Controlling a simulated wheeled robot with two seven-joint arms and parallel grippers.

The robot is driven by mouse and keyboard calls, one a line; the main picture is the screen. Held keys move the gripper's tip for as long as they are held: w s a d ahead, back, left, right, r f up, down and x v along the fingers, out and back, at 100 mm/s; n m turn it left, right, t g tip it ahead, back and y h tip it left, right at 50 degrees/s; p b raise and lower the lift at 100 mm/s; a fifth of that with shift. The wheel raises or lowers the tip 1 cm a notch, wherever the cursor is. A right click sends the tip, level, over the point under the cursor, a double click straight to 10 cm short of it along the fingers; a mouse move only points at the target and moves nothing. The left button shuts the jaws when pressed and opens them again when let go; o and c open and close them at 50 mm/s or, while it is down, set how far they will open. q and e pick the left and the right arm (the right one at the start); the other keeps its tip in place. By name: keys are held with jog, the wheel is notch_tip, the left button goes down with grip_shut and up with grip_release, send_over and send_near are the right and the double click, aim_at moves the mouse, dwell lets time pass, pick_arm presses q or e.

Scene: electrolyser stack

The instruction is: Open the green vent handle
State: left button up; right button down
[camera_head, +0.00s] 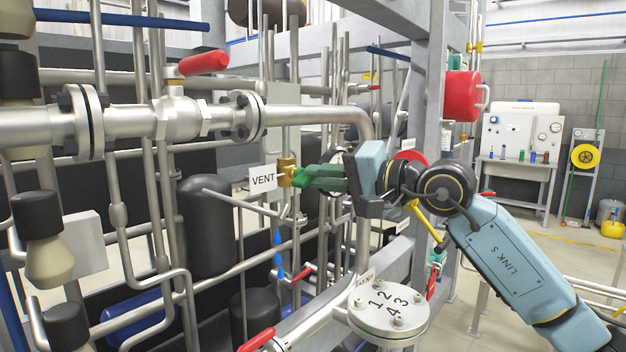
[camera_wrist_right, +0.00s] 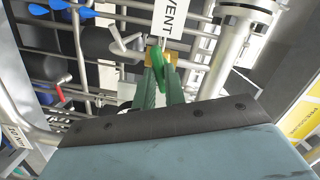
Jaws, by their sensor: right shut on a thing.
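The green vent handle (camera_head: 301,180) sits on a small brass valve (camera_head: 286,170) beside a white VENT label (camera_head: 263,179). In the right wrist view the handle (camera_wrist_right: 157,62) shows between my green fingertips, with the brass (camera_wrist_right: 150,54) just behind it. My right gripper (camera_head: 314,176) reaches in from the right and is shut on the handle; its fingers partly cover the handle in the head view. My left gripper is not in view.
A thick steel pipe with flanges (camera_head: 170,118) and a red handle (camera_head: 204,63) runs across the upper left. Blue drop-shaped tags (camera_head: 278,255) hang below the valve. Grey frame posts (camera_head: 429,90) stand behind my wrist.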

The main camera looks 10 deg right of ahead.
jog(key=shift+n+h+b, duration=0.5)
jog(key=shift+n+b, duration=0.55)
jog(key=shift+n, duration=1.05)
jog(key=n+b, duration=0.1)
jog(key=n, duration=0.3)
jog(key=shift+s+a+r+h, duration=0.1)
jog(key=shift+h, duration=0.3)
jog(key=n+b, duration=0.1)
jog(key=n, duration=0.2)
jog(key=shift+a+n+t+h, duration=0.1)
jog(key=shift+n+t+h, duration=0.3)
jog(key=c, duration=1.3)
grip_release()
